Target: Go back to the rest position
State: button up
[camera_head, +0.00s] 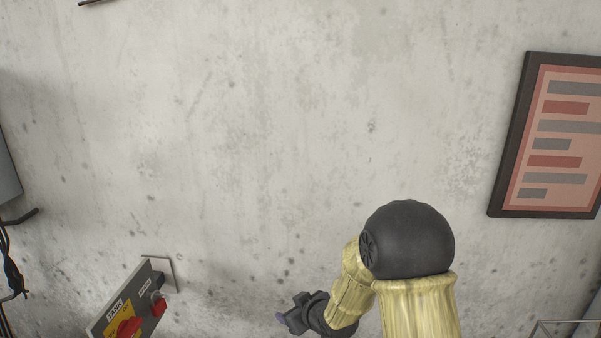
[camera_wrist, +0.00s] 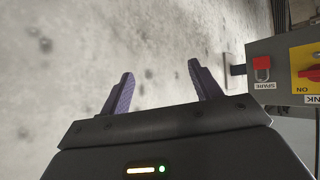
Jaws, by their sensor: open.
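My gripper (camera_wrist: 160,88) is open in the wrist view, its two purple fingers spread apart with nothing between them. Bare concrete wall shows beyond the fingers. In the head view, my gripper (camera_head: 283,320) is at the bottom, small and partly hidden by my wrist, so its fingers are hard to make out there. My arm comes up from the bottom right and bends down to the left at a black elbow. The gripper is to the right of a grey control box and apart from it.
The grey control box (camera_head: 150,318) labelled TANK is at lower left, with a red and yellow rotary switch (camera_head: 128,328) and a red padlock-like part (camera_head: 158,304). The box also shows in the wrist view (camera_wrist: 285,65). A framed chart (camera_head: 560,135) hangs at right. Cables (camera_head: 12,265) hang at far left.

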jog(key=s+d+r+m+g+h, duration=0.2)
jog(key=s+d+r+m+h, duration=0.15)
jog(key=s+d, duration=0.6)
jog(key=s+d+r+m+g+h, duration=0.15)
jog(key=s+d+m+g, duration=0.45)
jog(key=s, duration=0.7)
notch_tip(320, 180, up, 22)
jog(key=d+n+t+p, duration=0.1)
jog(key=p, duration=2.1)
jog(key=shift+w+d+t+h+p, duration=0.15)
jog(key=shift+w+t+h+p, duration=0.1)
jog(key=shift+t+h+p, duration=0.15)
jog(key=shift+n, duration=0.25)
